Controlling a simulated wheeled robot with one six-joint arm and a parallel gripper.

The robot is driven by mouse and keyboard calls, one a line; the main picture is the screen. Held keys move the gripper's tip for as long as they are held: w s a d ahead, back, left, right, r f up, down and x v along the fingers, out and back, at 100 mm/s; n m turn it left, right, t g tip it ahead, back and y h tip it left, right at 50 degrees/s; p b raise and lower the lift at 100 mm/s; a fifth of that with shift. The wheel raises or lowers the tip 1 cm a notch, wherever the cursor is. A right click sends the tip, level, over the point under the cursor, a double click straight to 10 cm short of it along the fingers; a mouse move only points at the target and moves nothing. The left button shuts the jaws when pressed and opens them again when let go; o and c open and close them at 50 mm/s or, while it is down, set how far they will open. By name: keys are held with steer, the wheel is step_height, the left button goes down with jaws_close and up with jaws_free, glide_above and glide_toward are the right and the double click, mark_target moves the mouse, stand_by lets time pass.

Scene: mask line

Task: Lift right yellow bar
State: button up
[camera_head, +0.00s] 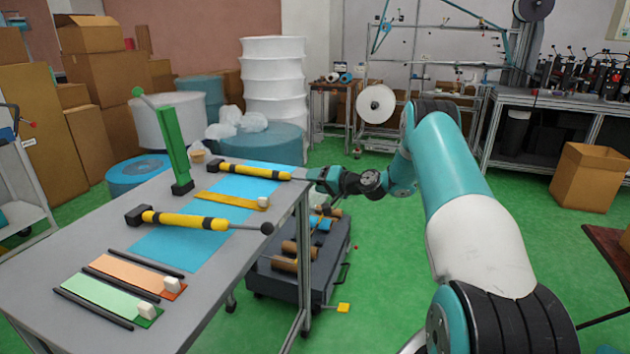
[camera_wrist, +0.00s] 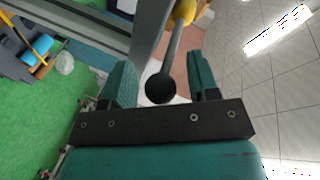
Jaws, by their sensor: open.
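Two yellow bars with black bands lie on the grey table (camera_head: 35,290). The farther, right one (camera_head: 240,170) has a black block at its left end, and its right end reaches past the table edge. My gripper (camera_head: 312,174) is at that right end, just off the edge. In the wrist view the gripper (camera_wrist: 160,64) is open. The bar's grey rod and dark ball knob (camera_wrist: 160,88) lie between the fingers, with gaps visible on both sides. Part of the yellow body (camera_wrist: 184,12) shows beyond. The nearer yellow bar (camera_head: 185,219) lies apart, its dark knob near the edge.
A green upright lever (camera_head: 174,145) stands at the table's back left. A blue mat (camera_head: 175,248), a flat yellow strip (camera_head: 225,199), and orange and green strips with white blocks lie on the table. A dark cart (camera_head: 290,285) stands below the table's right side.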

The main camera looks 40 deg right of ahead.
steer(key=shift+w+a+f, duration=0.1)
steer(key=shift+w+a, duration=0.05)
steer(key=shift+w, duration=0.3)
jaws_close()
steer(key=shift+g, duration=0.5)
step_height(320, 180, up, 4)
steer(key=p, duration=0.3)
steer(key=shift+w+a, duration=0.1)
steer(key=shift+r+g+h+p, duration=0.3)
steer(key=shift+r, duration=0.3)
steer(key=shift+w, duration=0.1)
jaws_free()
steer(key=b+v, duration=0.2)
steer(key=v, duration=1.5)
steer(key=shift+s+r, duration=0.15)
steer(key=shift+s, duration=0.1)
